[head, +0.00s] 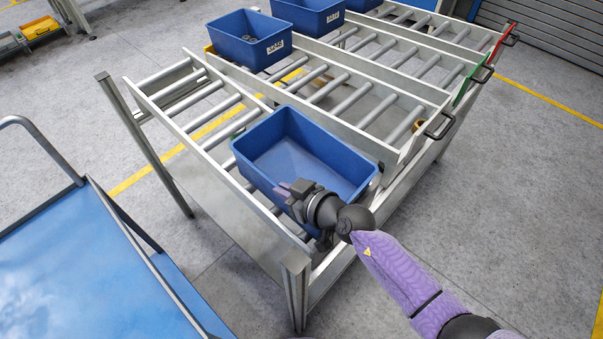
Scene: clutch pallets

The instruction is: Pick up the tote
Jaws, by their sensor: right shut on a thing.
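A blue, empty, open-topped tote (258,179) sits at the near end of the left lane of a metal roller rack (293,274), slightly turned. My right gripper (290,192) is at the tote's near wall, with its arm reaching in from the lower right. It is shut on the tote's near rim; the wrist hides part of that wall. My left gripper is not in view.
More blue totes (251,38) stand farther back on the rack, the nearest with dark parts inside. A cart with a blue top (85,275) and grey rail stands at the left. Black handles (440,124) stick out at the rack's right end. Grey floor is open on the right.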

